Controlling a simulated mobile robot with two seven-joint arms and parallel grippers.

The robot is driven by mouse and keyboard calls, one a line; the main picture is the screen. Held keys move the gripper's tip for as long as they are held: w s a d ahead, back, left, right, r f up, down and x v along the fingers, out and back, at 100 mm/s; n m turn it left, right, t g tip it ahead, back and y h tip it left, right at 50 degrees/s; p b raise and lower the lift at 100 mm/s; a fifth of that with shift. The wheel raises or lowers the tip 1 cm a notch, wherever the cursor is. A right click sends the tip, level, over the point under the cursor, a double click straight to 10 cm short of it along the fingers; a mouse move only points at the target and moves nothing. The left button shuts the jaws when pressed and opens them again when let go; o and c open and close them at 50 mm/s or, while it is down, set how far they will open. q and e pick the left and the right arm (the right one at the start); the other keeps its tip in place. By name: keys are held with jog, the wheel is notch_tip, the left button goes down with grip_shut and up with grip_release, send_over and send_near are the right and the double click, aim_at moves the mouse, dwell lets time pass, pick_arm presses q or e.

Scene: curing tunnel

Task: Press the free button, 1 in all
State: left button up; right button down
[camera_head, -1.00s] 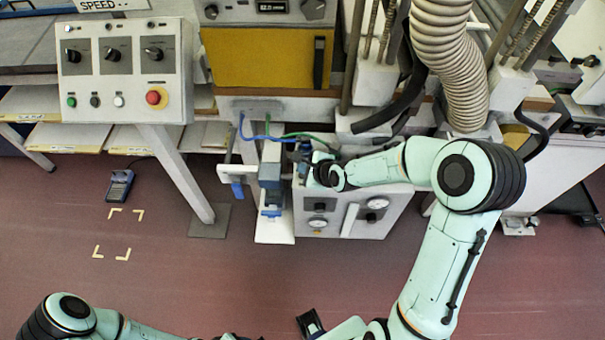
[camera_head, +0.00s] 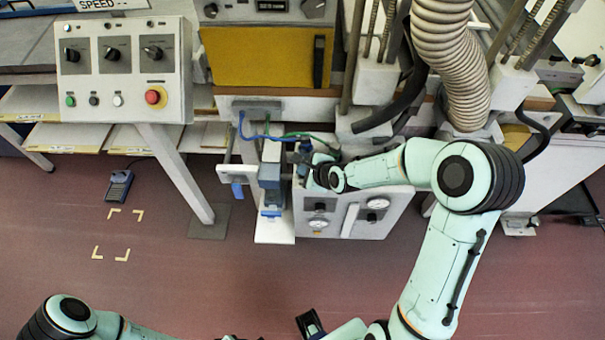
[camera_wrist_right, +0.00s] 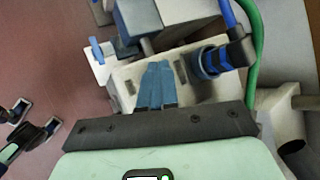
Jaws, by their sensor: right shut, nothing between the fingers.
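My right gripper (camera_head: 303,152) is at the small valve unit under the yellow-fronted machine, mostly hidden by my own wrist in the head view. In the right wrist view its blue fingers (camera_wrist_right: 155,86) are shut and empty, over a pale block (camera_wrist_right: 125,88) with dark slots. Whether they touch it, I cannot tell. No button shows clearly at the fingertips. A control box (camera_head: 75,82) at the upper left carries a green button (camera_head: 71,101), a black button (camera_head: 94,101), a white button (camera_head: 118,100) and a red one (camera_head: 153,97). My left gripper (camera_wrist_right: 36,117) appears open, far from the unit.
A blue block (camera_head: 269,175) and a blue-handled valve (camera_head: 237,188) stand left of my right gripper. Blue and green hoses (camera_wrist_right: 252,60) run close beside it. A gauge panel (camera_head: 345,226) is below, and a ribbed duct (camera_head: 450,65) hangs above my arm.

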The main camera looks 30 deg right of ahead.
pick_arm(q)
jog(key=shift+s+f, duration=0.15)
jog(key=shift+f, duration=0.15)
pick_arm(e)
jog(key=shift+f, duration=0.35)
pick_arm(q)
jog(key=shift+r, duration=0.15)
pick_arm(e)
jog(key=shift+r, duration=0.15)
pick_arm(q)
jog(key=shift+w+r+p, duration=0.35)
jog(key=shift+r+p, duration=0.05)
jog(key=shift+r, duration=0.2)
pick_arm(e)
jog(key=shift+r, duration=0.65)
pick_arm(q)
jog(key=shift+r, duration=0.1)
pick_arm(e)
jog(key=shift+r, duration=0.15)
jog(key=shift+r+p, duration=0.3)
notch_tip(320, 180, up, 4)
jog(key=p, duration=0.3)
jog(key=shift+r, duration=0.15)
pick_arm(q)
jog(key=w+r, duration=0.2)
jog(key=r, duration=0.2)
jog(key=shift+w+r, duration=0.1)
jog(key=shift+w, duration=0.3)
